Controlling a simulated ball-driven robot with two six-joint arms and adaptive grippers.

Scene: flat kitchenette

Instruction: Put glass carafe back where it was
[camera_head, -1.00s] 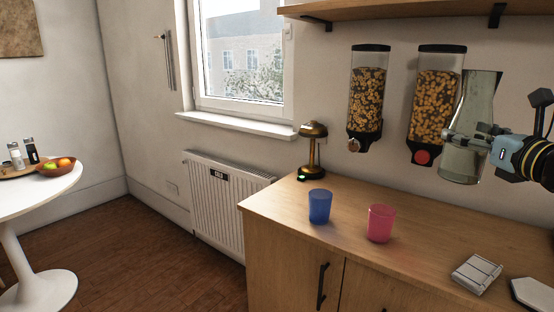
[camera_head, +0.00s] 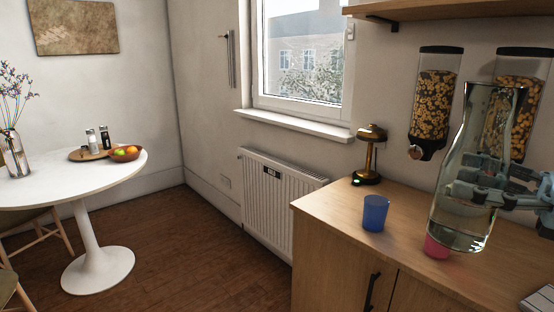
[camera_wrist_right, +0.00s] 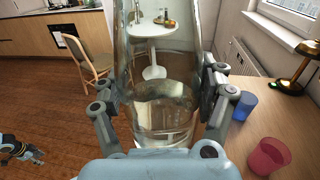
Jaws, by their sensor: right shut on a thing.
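The glass carafe (camera_head: 458,205) is clear, upright and partly filled with water. My right gripper (camera_head: 476,190) is shut on it and holds it up in front of the wooden counter, at the right of the head view. In the right wrist view the carafe (camera_wrist_right: 163,100) stands between the two fingers of my right gripper (camera_wrist_right: 165,95), which press on its sides. The carafe partly covers the pink cup and a cereal dispenser in the head view.
A blue cup (camera_head: 375,213) and a pink cup (camera_head: 436,247) stand on the counter (camera_head: 335,210), near a brass lamp (camera_head: 368,155). Two cereal dispensers (camera_head: 433,100) hang on the wall. A round white table (camera_head: 105,174) at the left bears a vase (camera_head: 14,152), tray and fruit bowl (camera_head: 126,153).

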